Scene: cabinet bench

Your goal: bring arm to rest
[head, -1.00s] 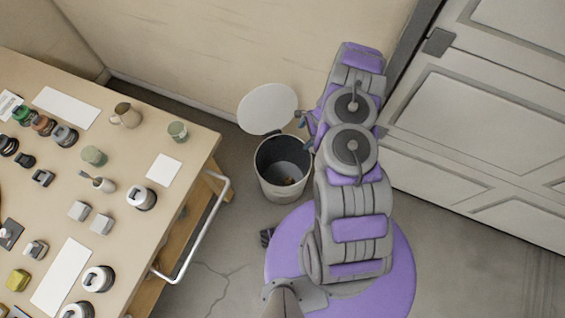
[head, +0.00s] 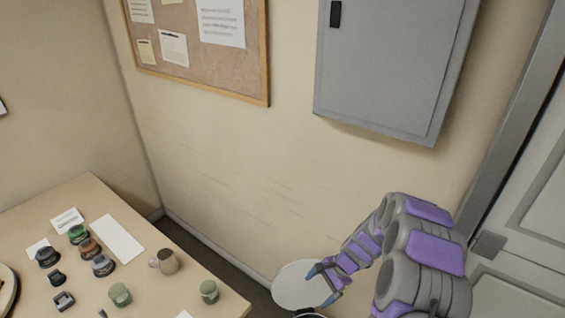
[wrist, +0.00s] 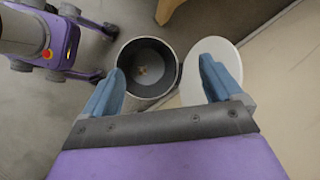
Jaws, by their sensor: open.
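My gripper (head: 326,284) is open and empty. In the head view it is at the lower right, in front of the round white lid (head: 297,284) of a bin. In the wrist view, its two blue fingers stand wide apart, and the gripper (wrist: 161,86) points down towards the open bin (wrist: 173,88). The bin has a dark inside with a small brownish thing (wrist: 141,70) at its bottom. The white lid also shows in the wrist view (wrist: 186,72), raised beside the bin. In the head view, the bin is mostly below the frame.
A wooden table (head: 205,300) with several jars, a mug (head: 166,262) and white sheets stands at the left. A grey wall cabinet (head: 390,65) and a cork board (head: 190,60) hang on the wall. A panelled door (head: 515,250) is at the right.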

